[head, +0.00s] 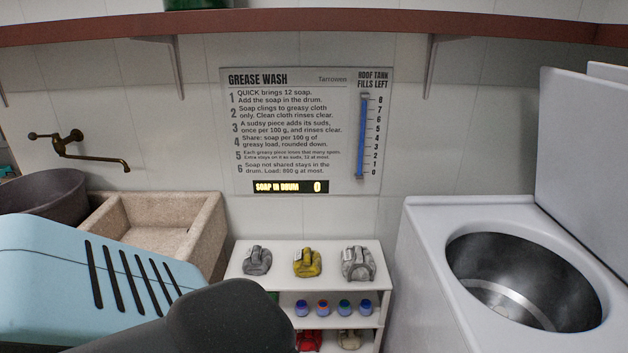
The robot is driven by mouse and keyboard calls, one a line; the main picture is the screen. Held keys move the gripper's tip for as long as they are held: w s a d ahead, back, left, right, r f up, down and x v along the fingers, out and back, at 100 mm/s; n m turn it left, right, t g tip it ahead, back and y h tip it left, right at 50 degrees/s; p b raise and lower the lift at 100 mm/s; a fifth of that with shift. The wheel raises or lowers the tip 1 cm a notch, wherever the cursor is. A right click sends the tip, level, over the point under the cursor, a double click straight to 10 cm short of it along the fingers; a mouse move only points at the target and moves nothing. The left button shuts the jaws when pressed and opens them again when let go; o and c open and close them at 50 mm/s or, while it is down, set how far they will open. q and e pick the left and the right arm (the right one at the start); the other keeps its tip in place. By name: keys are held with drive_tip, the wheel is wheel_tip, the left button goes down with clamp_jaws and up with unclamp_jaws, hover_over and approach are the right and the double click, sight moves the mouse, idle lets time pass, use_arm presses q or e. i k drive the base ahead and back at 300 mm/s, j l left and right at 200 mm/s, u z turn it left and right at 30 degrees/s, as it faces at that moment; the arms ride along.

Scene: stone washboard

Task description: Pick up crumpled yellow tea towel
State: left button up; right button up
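The crumpled yellow tea towel (308,263) lies on the top of a small white shelf unit (240,262), between two crumpled grey cloths. A pale tag or patch shows on its left side. The left grey cloth (257,261) is smaller and the right grey cloth (358,264) is larger. My own light blue and dark grey arm parts fill the lower left and hide the shelf unit's lower left. No gripper fingers show in the head view.
A stone sink (212,222) is at left. An open washing drum (520,283) is at right. A wall sign (285,185) reads "Soap in drum 0".

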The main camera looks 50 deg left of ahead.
sight(306, 264)
drive_tip(key=u, duration=1.7)
drive_tip(key=i+j+z, duration=0.15)
drive_tip(key=z, duration=0.25)
drive_tip(key=i, duration=0.05)
